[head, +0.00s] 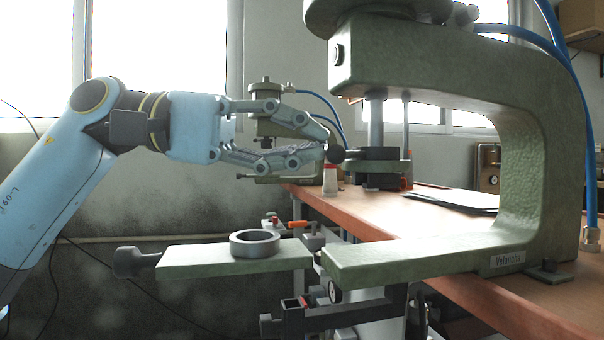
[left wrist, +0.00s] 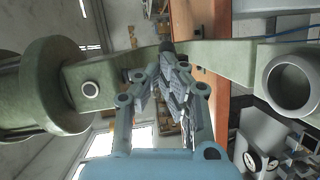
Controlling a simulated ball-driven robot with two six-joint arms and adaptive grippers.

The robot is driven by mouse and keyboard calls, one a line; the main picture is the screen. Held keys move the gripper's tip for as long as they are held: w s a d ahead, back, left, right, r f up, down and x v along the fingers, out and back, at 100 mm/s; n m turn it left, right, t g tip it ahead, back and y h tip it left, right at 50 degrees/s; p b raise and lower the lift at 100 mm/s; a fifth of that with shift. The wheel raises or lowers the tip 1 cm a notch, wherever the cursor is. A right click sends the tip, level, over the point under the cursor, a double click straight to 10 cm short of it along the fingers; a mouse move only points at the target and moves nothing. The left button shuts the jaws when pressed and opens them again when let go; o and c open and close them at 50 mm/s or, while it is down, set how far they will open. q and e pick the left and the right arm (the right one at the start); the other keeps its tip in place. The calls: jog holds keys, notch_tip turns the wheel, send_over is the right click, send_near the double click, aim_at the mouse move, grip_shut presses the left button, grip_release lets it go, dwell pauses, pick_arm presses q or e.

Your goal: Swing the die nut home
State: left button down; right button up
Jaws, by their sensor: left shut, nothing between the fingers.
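A dark grey ring, which looks like the die nut (head: 255,243), lies on a flat green swing arm (head: 190,263). The swing arm sticks out left from the lower jaw of the green C-shaped press (head: 545,150) and ends in a black knob (head: 128,262). A ring also shows at the right of the left wrist view (left wrist: 290,82). My left gripper (head: 323,146) is shut and empty, well above and right of the ring. Its tips are at a black ball knob (head: 336,153); whether they touch is unclear. My right gripper is not in view.
An orange-brown bench (head: 430,235) runs under the press. A smaller green press (head: 265,130) stands behind my left gripper. A white bottle with a red cap (head: 330,180) stands on the bench. Blue hoses (head: 560,55) hang at the right. Space left of the swing arm looks clear.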

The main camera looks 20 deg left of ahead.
pick_arm(q)
jog(key=shift+s+d+f+b, duration=0.2)
jog(key=shift+f+b, duration=0.15)
jog(key=shift+b, duration=0.35)
jog(key=shift+s+r, duration=0.1)
jog(key=shift+r, duration=0.2)
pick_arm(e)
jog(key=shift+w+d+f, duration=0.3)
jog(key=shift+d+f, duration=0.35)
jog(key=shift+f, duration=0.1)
